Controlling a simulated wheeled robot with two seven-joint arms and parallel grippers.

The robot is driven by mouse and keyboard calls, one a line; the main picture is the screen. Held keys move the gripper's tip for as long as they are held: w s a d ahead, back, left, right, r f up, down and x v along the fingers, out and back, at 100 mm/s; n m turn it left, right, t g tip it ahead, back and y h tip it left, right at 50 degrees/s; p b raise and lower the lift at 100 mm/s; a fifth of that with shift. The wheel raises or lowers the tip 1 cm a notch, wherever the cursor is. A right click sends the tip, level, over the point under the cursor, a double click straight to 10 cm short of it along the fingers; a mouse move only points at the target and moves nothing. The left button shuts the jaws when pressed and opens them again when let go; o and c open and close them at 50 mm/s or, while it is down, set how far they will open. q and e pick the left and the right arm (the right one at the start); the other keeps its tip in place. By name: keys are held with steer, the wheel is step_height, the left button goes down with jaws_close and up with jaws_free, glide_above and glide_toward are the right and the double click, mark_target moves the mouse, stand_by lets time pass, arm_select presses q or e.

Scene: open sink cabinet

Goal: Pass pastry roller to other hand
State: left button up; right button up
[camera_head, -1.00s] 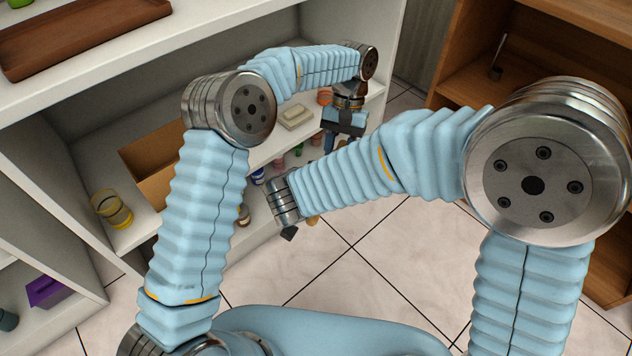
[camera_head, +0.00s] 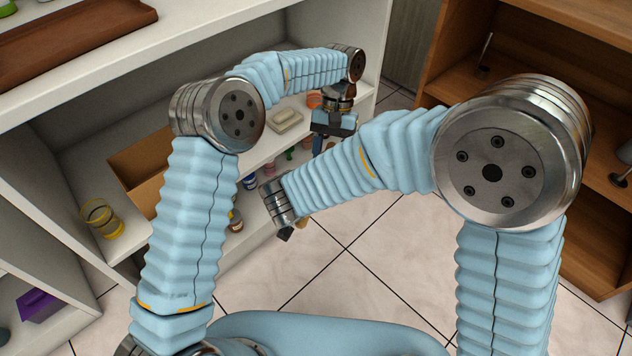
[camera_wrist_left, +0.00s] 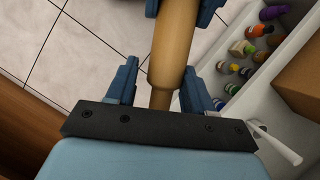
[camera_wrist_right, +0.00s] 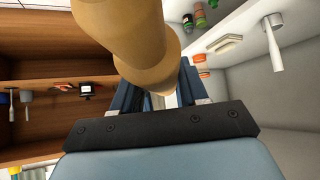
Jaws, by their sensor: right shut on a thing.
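The pastry roller (camera_wrist_left: 174,45) is a tan wooden rod. In the left wrist view its narrower handle lies between the spread fingers of my left gripper (camera_wrist_left: 158,88), with gaps on both sides. My left gripper is open around it; its blue fingers point down in the head view (camera_head: 320,143). My right gripper (camera_wrist_right: 155,88) is shut on the roller, which fills the upper middle of the right wrist view (camera_wrist_right: 140,38). Its fingers also show on either side of the roller at the top of the left wrist view. In the head view my right arm mostly hides the roller.
The white cabinet shelf holds a soap-like block (camera_head: 285,121), a cardboard box (camera_head: 143,168), yellow glasses (camera_head: 103,220) and several small bottles (camera_head: 249,182). A brown tray (camera_head: 75,40) lies on top. Wooden shelving (camera_head: 500,30) stands at right. The tiled floor (camera_head: 345,265) is clear.

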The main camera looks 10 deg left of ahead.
arm_select(q)
steer(key=o, duration=0.3)
